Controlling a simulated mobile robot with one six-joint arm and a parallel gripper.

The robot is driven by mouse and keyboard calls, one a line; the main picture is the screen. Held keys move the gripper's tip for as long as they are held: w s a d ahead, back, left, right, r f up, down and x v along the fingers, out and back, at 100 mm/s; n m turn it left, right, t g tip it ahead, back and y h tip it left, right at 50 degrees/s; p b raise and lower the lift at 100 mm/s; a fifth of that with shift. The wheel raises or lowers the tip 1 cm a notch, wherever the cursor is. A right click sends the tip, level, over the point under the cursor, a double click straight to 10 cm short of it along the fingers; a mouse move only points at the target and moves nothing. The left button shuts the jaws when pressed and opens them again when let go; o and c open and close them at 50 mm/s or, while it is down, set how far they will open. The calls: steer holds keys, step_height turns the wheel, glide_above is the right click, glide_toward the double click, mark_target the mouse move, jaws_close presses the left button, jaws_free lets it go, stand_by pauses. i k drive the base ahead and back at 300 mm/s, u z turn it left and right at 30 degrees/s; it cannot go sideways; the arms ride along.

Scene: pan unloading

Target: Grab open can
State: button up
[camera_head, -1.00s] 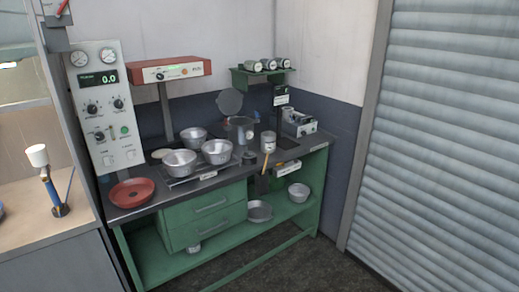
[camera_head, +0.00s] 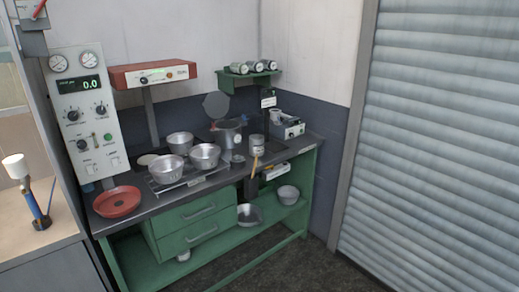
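A small light-grey can (camera_head: 257,147) stands on the dark worktop (camera_head: 150,203) of the green bench, right of centre. Whether its top is open is too small to tell. A larger grey metal pot (camera_head: 229,134) stands just left of it, with a dark round disc (camera_head: 216,105) upright behind. Several closed-looking cans (camera_head: 258,67) lie on a green shelf (camera_head: 253,80) above. My gripper is not in view.
Metal pans (camera_head: 204,156) sit on a wire rack on the worktop, left of the can. A red dish (camera_head: 117,202) lies at the left end. Bare floor lies before the bench.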

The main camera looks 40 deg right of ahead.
mark_target(256, 141)
steer(key=i, duration=0.85)
steer(key=u, duration=0.05)
